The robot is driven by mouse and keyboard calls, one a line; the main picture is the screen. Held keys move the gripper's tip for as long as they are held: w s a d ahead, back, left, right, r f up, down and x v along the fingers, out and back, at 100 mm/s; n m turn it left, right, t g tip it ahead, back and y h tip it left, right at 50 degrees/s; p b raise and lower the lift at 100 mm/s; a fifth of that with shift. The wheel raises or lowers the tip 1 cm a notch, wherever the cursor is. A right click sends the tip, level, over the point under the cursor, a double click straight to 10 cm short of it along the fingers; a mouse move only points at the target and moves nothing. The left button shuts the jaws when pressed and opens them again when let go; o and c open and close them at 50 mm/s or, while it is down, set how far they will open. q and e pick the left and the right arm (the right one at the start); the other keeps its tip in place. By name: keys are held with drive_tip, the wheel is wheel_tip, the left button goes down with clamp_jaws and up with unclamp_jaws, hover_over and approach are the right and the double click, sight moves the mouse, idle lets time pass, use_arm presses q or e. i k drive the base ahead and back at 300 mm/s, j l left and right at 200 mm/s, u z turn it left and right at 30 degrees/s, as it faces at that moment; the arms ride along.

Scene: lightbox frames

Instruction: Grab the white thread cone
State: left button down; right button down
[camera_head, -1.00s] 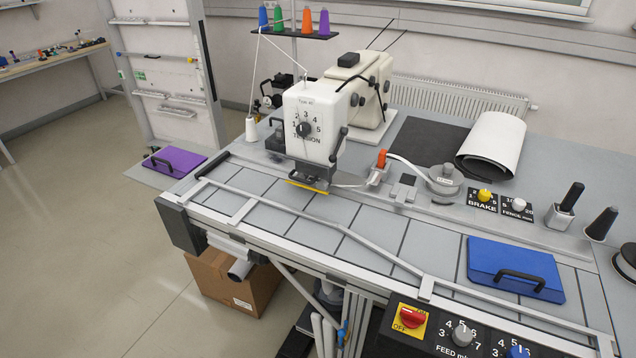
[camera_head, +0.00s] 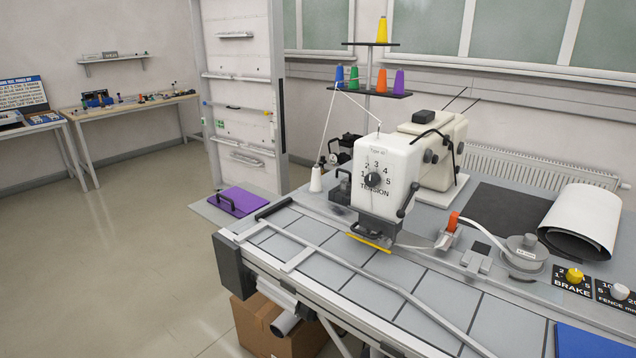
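The white thread cone (camera_head: 316,180) stands upright near the back left edge of the sewing table (camera_head: 400,277), left of the white sewing machine head (camera_head: 387,172). A thread appears to run from near its top up to the thread rack. Neither of my grippers shows in the head view.
Blue, green, orange and purple cones sit on the rack's lower shelf (camera_head: 368,92), with a yellow cone (camera_head: 382,30) above. A purple board with a handle (camera_head: 243,201) lies left of the table. A cardboard box (camera_head: 265,325) is under the table. The floor at left is open.

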sight(316, 180)
drive_tip(key=z, duration=0.45)
drive_tip(key=i+j+z, duration=0.1)
drive_tip(key=j+z, duration=0.15)
drive_tip(key=z, duration=0.15)
drive_tip(key=i+j+z, duration=0.1)
drive_tip(key=j+z, duration=0.15)
drive_tip(key=z, duration=0.15)
drive_tip(key=j+z, duration=0.4)
drive_tip(key=l, duration=0.1)
